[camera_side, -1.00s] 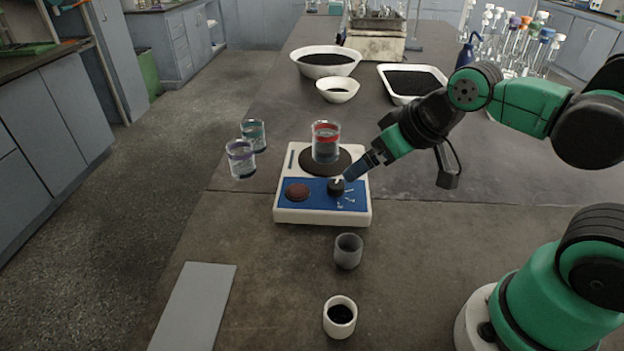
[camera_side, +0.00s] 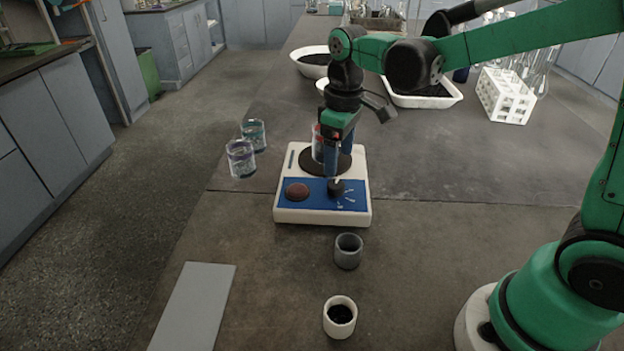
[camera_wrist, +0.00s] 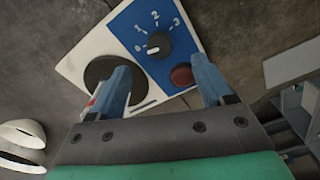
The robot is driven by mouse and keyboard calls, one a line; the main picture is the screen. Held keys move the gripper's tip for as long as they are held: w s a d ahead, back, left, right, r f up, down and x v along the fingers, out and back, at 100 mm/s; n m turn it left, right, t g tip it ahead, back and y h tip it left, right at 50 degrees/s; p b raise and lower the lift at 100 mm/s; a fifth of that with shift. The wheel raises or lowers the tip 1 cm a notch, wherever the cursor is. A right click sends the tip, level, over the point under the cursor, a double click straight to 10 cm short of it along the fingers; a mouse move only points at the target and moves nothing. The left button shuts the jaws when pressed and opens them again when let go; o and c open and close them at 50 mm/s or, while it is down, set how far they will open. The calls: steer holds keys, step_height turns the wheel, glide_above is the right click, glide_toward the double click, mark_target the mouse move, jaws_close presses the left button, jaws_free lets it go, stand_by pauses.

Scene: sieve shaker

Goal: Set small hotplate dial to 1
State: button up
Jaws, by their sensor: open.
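The small hotplate (camera_side: 285,212) is a white box with a blue front panel. Its black dial (camera_side: 336,188) sits on the panel's right part. In the wrist view the dial (camera_wrist: 160,44) has marks 1, 2 and 3 around it, and its white pointer faces left, near the mark below the 1. My gripper (camera_side: 332,172) points down just above the dial. In the wrist view its two blue fingers (camera_wrist: 162,74) are spread apart, with the dial beyond and between them, apparently not touched. A glass beaker with red (camera_side: 317,146) on the dark heating disc is partly hidden behind my gripper.
A red-brown knob (camera_side: 297,192) is left of the dial. Two glass beakers (camera_side: 241,160) stand left of the hotplate. A grey cup (camera_side: 348,251) and a white cup (camera_side: 340,318) stand in front. A white tube rack (camera_side: 504,97) stands at the back right.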

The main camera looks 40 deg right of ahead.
mark_target(336, 184)
steer(key=shift+w+f, duration=0.15)
steer(key=shift+f, duration=2.85)
jaws_close()
